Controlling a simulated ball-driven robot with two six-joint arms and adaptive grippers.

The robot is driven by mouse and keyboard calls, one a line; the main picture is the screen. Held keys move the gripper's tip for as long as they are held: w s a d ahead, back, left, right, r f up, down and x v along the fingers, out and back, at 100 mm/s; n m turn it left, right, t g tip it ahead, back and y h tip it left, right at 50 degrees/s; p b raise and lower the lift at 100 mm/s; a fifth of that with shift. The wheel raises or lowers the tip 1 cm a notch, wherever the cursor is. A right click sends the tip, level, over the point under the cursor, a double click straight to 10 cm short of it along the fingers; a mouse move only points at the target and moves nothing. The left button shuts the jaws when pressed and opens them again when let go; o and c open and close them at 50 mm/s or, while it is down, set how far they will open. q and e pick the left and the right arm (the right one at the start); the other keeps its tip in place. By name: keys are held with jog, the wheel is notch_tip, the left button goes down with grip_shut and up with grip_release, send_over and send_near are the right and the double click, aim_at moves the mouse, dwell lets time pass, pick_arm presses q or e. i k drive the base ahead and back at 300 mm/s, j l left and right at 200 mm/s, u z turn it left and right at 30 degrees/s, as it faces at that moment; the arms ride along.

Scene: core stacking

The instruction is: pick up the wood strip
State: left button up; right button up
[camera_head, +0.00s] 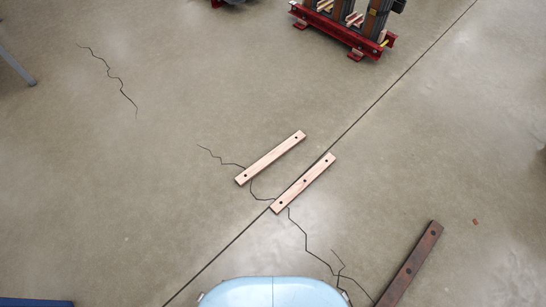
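Two light wood strips lie flat on the concrete floor near the middle of the head view, roughly parallel and tilted up to the right. The upper-left wood strip (270,158) has a dark hole near each end. The lower-right wood strip (315,174) shows three dark holes along its length and lies across the floor's seam line. A darker brown strip (411,262) lies apart at the lower right, cut by the bottom edge or nearly so. Neither of my grippers shows in this view.
A red metal frame (340,32) holding dark upright pieces stands at the top. A blue object (36,302) shows at the bottom left corner, and a grey leg (16,66) at the left edge. Thin cracks run across the floor. Open floor surrounds the strips.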

aim_at(249, 173)
jog(key=i+j+z, duration=0.6)
jog(key=j+z, duration=0.3)
jog(key=i+j+z, duration=0.2)
jog(key=j+z, duration=0.3)
jog(key=i+j+z, duration=0.1)
jog(key=j+z, duration=0.8)
jog(key=j, duration=0.2)
jog(key=k+j+z, duration=0.2)
jog(key=j+z, duration=0.25)
jog(key=k+j+z, duration=0.2)
jog(key=j+z, duration=0.3)
jog(key=j, duration=0.15)
